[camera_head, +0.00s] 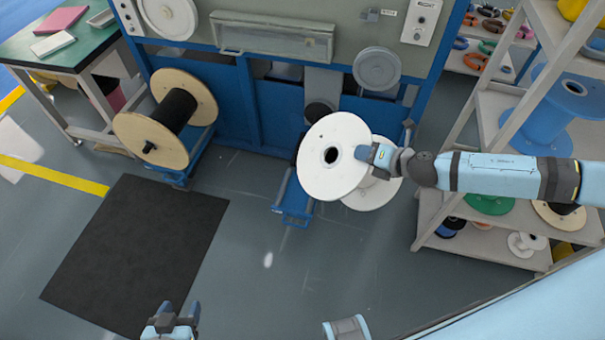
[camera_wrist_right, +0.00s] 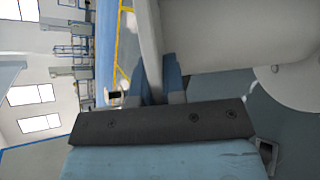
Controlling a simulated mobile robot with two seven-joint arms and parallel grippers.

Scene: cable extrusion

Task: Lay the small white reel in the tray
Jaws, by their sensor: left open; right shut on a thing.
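A white reel (camera_head: 325,178) with a dark centre hole hangs in front of the machine, tilted towards the camera. My right gripper (camera_head: 372,155) is shut on its flange at the right edge. In the right wrist view the reel's white flange (camera_wrist_right: 225,35) fills the upper right, beside the blue fingers (camera_wrist_right: 162,82). A smaller white reel (camera_head: 525,243) sits on the lowest shelf at the right. A low blue stand (camera_head: 293,203) shows below and left of the held reel, partly hidden by it. I cannot tell whether it is the tray. My left gripper (camera_head: 178,310) is open and empty at the bottom edge.
A wooden reel with black cable (camera_head: 140,132) stands left on a blue stand. A dark mat (camera_head: 135,250) lies on the floor. Shelves with coloured reels (camera_head: 470,215) stand close to my right arm. The grey floor (camera_head: 270,290) in the middle is clear.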

